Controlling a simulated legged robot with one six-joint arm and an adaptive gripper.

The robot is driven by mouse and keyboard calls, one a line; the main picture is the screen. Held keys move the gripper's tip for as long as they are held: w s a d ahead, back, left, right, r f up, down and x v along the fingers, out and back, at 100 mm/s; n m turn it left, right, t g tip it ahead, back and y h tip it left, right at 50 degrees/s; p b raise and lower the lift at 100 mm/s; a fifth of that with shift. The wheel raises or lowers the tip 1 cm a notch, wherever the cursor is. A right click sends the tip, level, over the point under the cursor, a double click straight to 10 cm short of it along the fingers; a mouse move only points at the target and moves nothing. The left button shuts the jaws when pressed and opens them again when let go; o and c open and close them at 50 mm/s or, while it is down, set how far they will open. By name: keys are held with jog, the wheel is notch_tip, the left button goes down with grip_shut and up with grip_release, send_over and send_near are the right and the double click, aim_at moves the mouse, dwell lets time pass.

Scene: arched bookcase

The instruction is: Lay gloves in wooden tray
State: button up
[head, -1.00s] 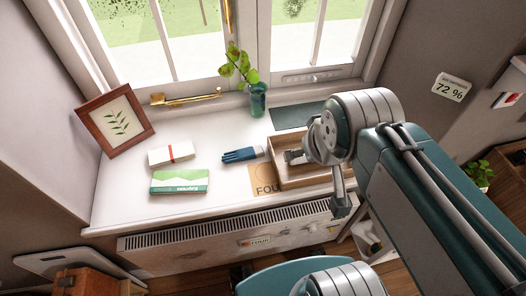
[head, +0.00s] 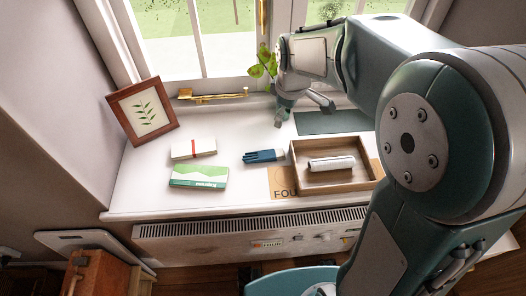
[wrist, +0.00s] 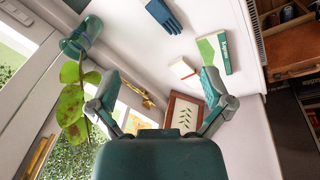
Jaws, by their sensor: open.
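A blue glove (head: 264,156) with a pale cuff lies flat on the white windowsill, just left of the wooden tray (head: 335,188). The glove also shows at the top of the wrist view (wrist: 163,15). A whitish rolled or folded item (head: 331,163) lies inside the tray; I cannot tell whether it is a glove. My gripper (head: 301,112) is raised behind the tray, near the window and the plant. In the wrist view my gripper (wrist: 158,90) has its fingers spread wide with nothing between them.
A plant in a teal vase (wrist: 82,38) is close to my gripper. A picture frame (head: 142,110), a red-banded white box (head: 193,148) and a green-white packet (head: 199,176) are on the left. A dark mat (head: 335,122) lies behind the tray; a tan card (head: 283,182) is partly under it.

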jog(key=w+a+f+n+g, duration=0.1)
jog(key=w+a+f+n, duration=0.25)
jog(key=w+f, duration=0.4)
jog(key=n+g, duration=0.1)
jog(key=n, duration=0.3)
send_over(262, 154)
jog(key=f, duration=1.5)
jog(key=shift+w+f, duration=0.2)
jog(key=shift+f, duration=0.05)
jog(key=f, duration=0.5)
jog(key=shift+s, duration=0.25)
jog(key=c, duration=1.2)
jog(key=shift+r, duration=0.4)
notch_tip(262, 154, up, 2)
jog(key=shift+r, duration=0.25)
jog(key=s+d+r, duration=0.1)
jog(key=s+r, duration=0.2)
jog(key=s, duration=0.1)
jog(key=s+r, duration=0.3)
jog(key=s, duration=0.2)
jog(key=s+d+r, duration=0.1)
jog(key=s+r, duration=0.2)
jog(key=s, duration=0.1)
jog(key=shift+s+d+r, duration=0.3)
jog(key=shift+s+r, duration=0.05)
jog(key=shift+s, duration=0.05)
